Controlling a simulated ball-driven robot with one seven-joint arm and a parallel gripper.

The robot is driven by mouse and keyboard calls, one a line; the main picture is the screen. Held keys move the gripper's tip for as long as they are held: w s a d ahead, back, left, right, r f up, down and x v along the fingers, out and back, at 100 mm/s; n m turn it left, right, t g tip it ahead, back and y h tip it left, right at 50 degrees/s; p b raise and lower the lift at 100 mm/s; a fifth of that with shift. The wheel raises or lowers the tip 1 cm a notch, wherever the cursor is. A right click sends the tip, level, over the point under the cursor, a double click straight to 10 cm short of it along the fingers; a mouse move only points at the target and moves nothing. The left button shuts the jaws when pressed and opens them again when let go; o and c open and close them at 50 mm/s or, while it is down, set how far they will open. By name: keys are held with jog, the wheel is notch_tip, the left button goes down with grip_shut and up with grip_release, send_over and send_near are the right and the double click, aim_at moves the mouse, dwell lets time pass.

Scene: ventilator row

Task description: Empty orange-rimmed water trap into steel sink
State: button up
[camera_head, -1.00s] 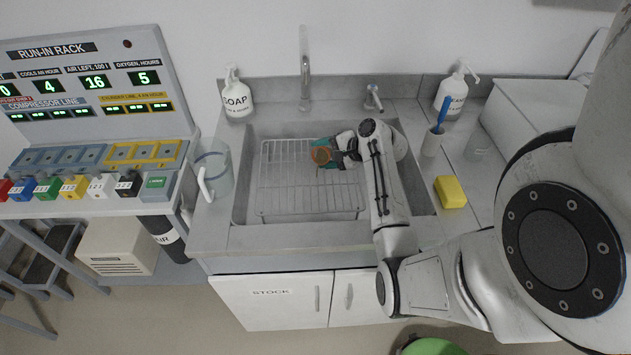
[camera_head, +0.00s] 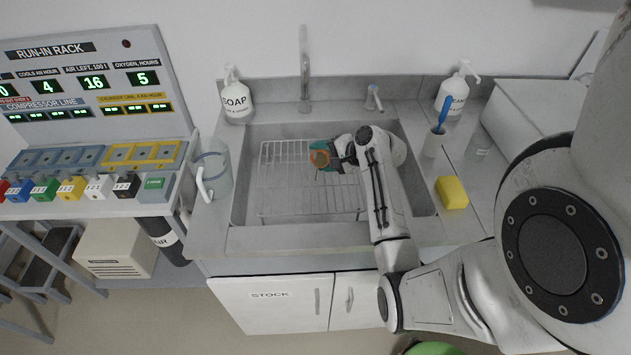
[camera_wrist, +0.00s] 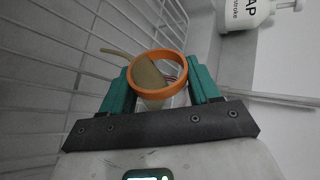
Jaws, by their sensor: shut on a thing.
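The orange-rimmed water trap (camera_head: 319,157) is held over the steel sink (camera_head: 243,205), above the wire rack. In the wrist view the trap (camera_wrist: 157,54) is a clear cup with an orange rim, and its open mouth faces the camera. A yellowish liquid or stream shows inside the mouth and reaches out past the rim to the left. My gripper (camera_wrist: 160,88) has teal fingers shut on the trap's sides. In the head view my gripper (camera_head: 335,158) comes from the right over the basin, with the trap tipped sideways. How much liquid is inside is unclear.
A wire rack (camera_head: 300,195) lies in the sink. A tall faucet (camera_head: 305,75) and a small tap (camera_head: 373,98) stand behind. A soap bottle (camera_head: 237,100), a clear jug (camera_head: 214,170), a yellow sponge (camera_head: 452,192) and a brush cup (camera_head: 434,143) stand around the rim.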

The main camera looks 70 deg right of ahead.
jog(key=shift+a+r+n+h+b, duration=0.1)
jog(key=shift+a+n+h+b, duration=0.2)
jog(key=shift+a+b, duration=0.15)
dwell(0.5)
jog(key=shift+w+a+r+n+h+b, duration=0.1)
jog(key=shift+a+r+n+h+b, duration=0.1)
jog(key=shift+n+h, duration=0.25)
jog(key=shift+a+r+n+h+b, duration=0.1)
jog(key=shift+n+h+b, duration=0.05)
jog(key=shift+n+h, duration=0.25)
dwell(1.8)
